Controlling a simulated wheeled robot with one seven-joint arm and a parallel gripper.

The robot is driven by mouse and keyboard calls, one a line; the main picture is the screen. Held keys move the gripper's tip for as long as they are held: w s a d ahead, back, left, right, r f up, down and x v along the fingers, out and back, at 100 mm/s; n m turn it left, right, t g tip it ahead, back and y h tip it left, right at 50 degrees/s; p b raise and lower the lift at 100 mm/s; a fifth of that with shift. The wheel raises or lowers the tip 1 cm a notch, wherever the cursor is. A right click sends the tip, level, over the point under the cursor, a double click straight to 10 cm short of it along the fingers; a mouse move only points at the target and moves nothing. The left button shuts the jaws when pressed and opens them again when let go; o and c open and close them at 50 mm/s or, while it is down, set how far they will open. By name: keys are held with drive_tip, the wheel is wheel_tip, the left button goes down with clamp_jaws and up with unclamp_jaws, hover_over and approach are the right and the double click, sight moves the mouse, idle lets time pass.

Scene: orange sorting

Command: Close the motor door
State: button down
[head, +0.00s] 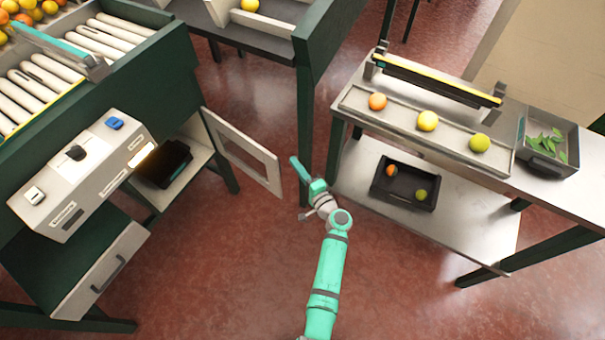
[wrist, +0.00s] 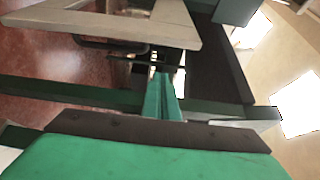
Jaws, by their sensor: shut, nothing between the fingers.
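The motor door (head: 273,175) is a pale frame with a rectangular window opening. It stands swung open from the dark green machine, beside an open compartment holding a black unit (head: 168,165). My gripper (head: 294,162) is shut and empty, just right of the door's free edge in the head view. In the wrist view the closed fingers (wrist: 163,97) point toward a pale frame (wrist: 165,32), which looks like the door. I cannot tell whether they touch it.
A control box (head: 80,180) and a drawer (head: 105,270) are on the machine's front. A metal table (head: 440,215) with fruit and a black crate (head: 405,200) on its lower shelf stands to the right. The red floor between them is clear.

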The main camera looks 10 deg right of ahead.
drive_tip(key=a, duration=0.2)
drive_tip(key=s+a, duration=0.1)
drive_tip(key=shift+a, duration=0.35)
drive_tip(key=shift+s+a, duration=0.1)
idle(0.3)
